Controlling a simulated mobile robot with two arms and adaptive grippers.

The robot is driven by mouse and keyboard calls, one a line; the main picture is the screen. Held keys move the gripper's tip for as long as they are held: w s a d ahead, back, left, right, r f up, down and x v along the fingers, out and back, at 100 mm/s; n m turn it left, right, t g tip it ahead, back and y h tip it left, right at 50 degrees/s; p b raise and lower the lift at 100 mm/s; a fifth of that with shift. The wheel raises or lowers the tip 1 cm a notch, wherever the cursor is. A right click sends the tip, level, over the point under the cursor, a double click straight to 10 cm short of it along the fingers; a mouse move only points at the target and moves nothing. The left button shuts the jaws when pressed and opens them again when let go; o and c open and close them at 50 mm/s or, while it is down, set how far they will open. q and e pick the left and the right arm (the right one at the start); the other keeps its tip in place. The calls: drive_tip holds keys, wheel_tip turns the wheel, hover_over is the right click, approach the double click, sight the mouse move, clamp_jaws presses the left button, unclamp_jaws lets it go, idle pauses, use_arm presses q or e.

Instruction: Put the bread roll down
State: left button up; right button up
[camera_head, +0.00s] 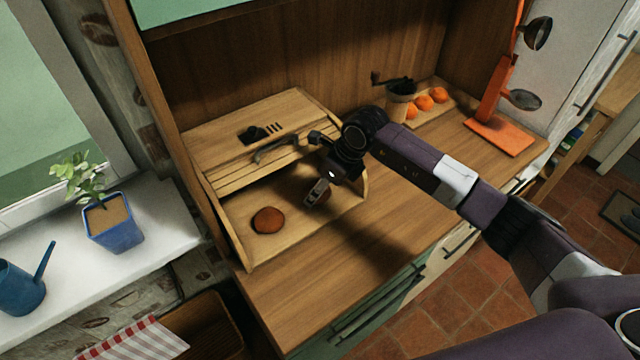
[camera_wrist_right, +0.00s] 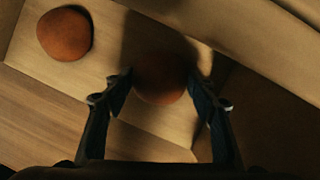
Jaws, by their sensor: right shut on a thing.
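My right gripper (camera_head: 318,190) reaches into the open wooden bread box (camera_head: 240,243) on the counter. In the right wrist view the gripper (camera_wrist_right: 160,90) is shut on a brown bread roll (camera_wrist_right: 160,82), with one finger on each side of it. The held roll is in shadow, at or just above the box floor; I cannot tell if it touches. In the head view my gripper mostly hides it. A second bread roll (camera_head: 268,220) lies on the box floor to the left, and it also shows in the right wrist view (camera_wrist_right: 64,34). My left gripper is not in view.
The box's slatted lid (camera_head: 270,152) is rolled back above the opening. Oranges (camera_head: 424,103) and a grinder (camera_head: 401,101) stand on a board to the right, beside an orange utensil stand (camera_head: 495,105). The counter in front of the box (camera_head: 330,265) is clear.

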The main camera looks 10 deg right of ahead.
drive_tip(key=shift+f, duration=0.1)
drive_tip(key=shift+f+b, duration=0.15)
drive_tip(key=shift+b, duration=0.2)
drive_tip(key=o, duration=1.1)
drive_tip(key=shift+r, duration=0.2)
drive_tip(key=shift+r, duration=0.15)
drive_tip(key=shift+b+v, duration=1.6)
drive_tip(key=shift+v, duration=4.35)
drive_tip(key=shift+s, duration=0.1)
